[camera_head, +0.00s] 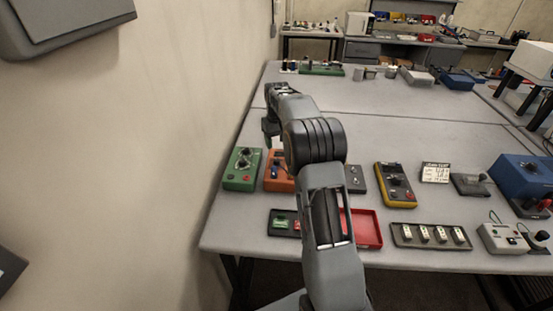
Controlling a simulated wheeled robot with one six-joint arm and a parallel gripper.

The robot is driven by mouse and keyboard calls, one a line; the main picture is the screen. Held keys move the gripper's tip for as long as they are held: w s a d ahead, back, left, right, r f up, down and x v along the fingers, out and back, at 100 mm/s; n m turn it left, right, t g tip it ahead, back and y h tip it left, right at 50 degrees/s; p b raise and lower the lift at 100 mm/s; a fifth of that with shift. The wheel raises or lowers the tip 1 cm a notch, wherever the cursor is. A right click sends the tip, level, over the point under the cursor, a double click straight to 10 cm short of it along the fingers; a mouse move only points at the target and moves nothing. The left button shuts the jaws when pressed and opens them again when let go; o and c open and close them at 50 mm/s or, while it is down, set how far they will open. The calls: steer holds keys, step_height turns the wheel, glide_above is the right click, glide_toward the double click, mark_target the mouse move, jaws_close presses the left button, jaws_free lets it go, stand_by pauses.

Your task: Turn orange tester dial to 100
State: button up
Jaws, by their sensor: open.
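The orange tester (276,183) lies on the grey table between a green device and my arm. My arm covers its right part, and its dial and scale are too small and hidden to read. My gripper (270,137) is at the end of my arm, which reaches forward over the table and bends down on the left. The gripper appears above and just behind the orange tester, apart from it. It is open and seems empty, though its fingertips are small and partly hidden.
A green device (243,168) stands close on the left, a grey box (355,179) and a yellow-edged tester (394,183) on the right. A red tray (367,228) and a dark tray (431,236) lie in front.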

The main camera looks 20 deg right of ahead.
mark_target(277, 160)
step_height(277, 160, down, 9)
steer(key=shift+r+p, duration=0.15)
steer(key=shift+p, duration=0.5)
steer(key=shift+c, duration=0.2)
steer(key=c, duration=0.9)
